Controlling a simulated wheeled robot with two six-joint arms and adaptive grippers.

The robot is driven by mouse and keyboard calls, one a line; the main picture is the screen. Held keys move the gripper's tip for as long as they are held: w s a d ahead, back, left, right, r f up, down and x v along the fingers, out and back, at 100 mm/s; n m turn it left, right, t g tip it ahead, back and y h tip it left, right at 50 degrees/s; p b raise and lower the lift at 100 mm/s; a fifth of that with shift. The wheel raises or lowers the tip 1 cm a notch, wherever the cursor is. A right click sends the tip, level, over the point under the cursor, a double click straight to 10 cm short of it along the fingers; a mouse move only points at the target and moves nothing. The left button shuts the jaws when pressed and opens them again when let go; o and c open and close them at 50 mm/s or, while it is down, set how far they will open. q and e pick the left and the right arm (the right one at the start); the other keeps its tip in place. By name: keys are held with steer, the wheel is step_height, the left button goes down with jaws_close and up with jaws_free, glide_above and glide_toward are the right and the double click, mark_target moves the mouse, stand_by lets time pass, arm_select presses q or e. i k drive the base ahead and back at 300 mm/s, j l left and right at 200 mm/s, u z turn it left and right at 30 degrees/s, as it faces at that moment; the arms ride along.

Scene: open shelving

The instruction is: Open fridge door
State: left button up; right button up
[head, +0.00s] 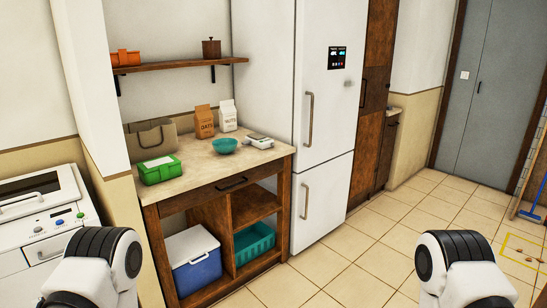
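A tall white fridge (271,60) stands right of the wooden counter. Its upper door (335,105) and lower door (327,203) both look shut. The upper door has a long vertical handle (308,119) near its left edge and a small dark display. The lower door has a similar handle (305,201) on its left side. Parts of my two white and black arms show at the bottom left and bottom right, both well short of the fridge. Neither gripper's fingers are in the picture.
The wooden counter (193,179) holds a green box (160,170), a teal bowl (224,146), bags and a scale. A blue cooler (194,262) and a teal crate (255,243) sit on its lower shelves. Tiled floor (350,262) lies open before the fridge. A white appliance (40,215) stands left.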

mark_target(326, 97)
steer(key=i+z, duration=0.2)
steer(key=i, duration=0.4)
steer(key=i+j+z, duration=0.15)
steer(key=i, duration=0.45)
steer(key=i+j+z, duration=0.2)
steer(key=i, duration=0.4)
